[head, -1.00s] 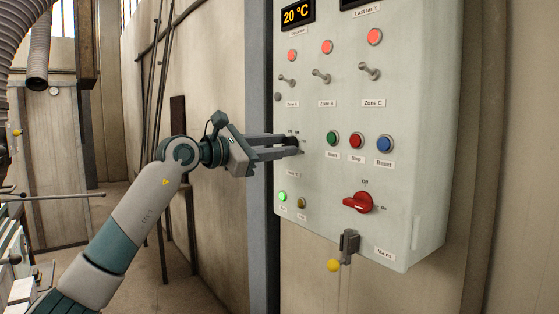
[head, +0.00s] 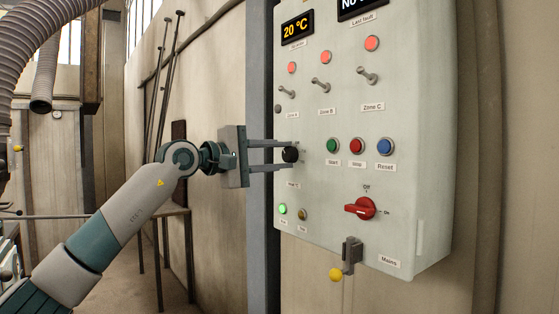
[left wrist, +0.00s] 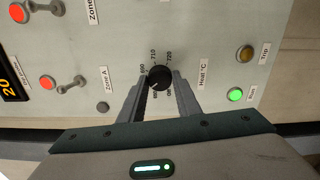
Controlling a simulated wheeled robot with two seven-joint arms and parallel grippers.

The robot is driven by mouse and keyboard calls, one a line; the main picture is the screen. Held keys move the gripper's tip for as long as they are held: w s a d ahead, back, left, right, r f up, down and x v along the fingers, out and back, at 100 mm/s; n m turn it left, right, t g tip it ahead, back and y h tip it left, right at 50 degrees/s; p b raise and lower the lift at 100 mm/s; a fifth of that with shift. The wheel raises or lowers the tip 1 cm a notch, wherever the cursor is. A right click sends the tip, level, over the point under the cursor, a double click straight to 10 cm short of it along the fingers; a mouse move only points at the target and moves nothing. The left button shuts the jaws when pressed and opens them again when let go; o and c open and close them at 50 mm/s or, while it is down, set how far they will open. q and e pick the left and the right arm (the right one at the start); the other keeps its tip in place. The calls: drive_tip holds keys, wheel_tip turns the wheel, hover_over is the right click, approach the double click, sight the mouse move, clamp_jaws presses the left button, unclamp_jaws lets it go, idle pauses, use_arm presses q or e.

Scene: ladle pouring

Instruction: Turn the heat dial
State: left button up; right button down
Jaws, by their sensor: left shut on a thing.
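The heat dial (head: 290,154) is a small black knob on the left side of the pale grey control panel (head: 400,215). My left gripper (head: 285,155) is shut on it, with one finger above and one below in the head view. In the left wrist view the dial (left wrist: 161,77) sits between the tips of my left gripper (left wrist: 160,80). A pale pointer mark on it points to the lower left there. Small printed figures ring it, partly hidden by the fingers, beside a "Heat °C" label (left wrist: 203,75). My right gripper is not in view.
Green, red and blue buttons (head: 357,146) lie right of the dial. A red mains switch (head: 361,208) and a lit green lamp (head: 282,208) are below. Toggle switches (head: 321,85) and red lamps are above.

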use_arm(q)
drive_tip(key=shift+m, duration=1.2)
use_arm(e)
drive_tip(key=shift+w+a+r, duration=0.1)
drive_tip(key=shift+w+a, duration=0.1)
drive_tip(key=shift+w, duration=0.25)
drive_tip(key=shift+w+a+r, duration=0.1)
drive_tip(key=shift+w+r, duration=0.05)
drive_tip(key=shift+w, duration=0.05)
use_arm(q)
drive_tip(key=o, duration=1.1)
drive_tip(key=shift+c, duration=0.2)
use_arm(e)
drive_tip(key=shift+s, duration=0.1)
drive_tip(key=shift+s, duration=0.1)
use_arm(q)
drive_tip(key=shift+s+a, duration=0.1)
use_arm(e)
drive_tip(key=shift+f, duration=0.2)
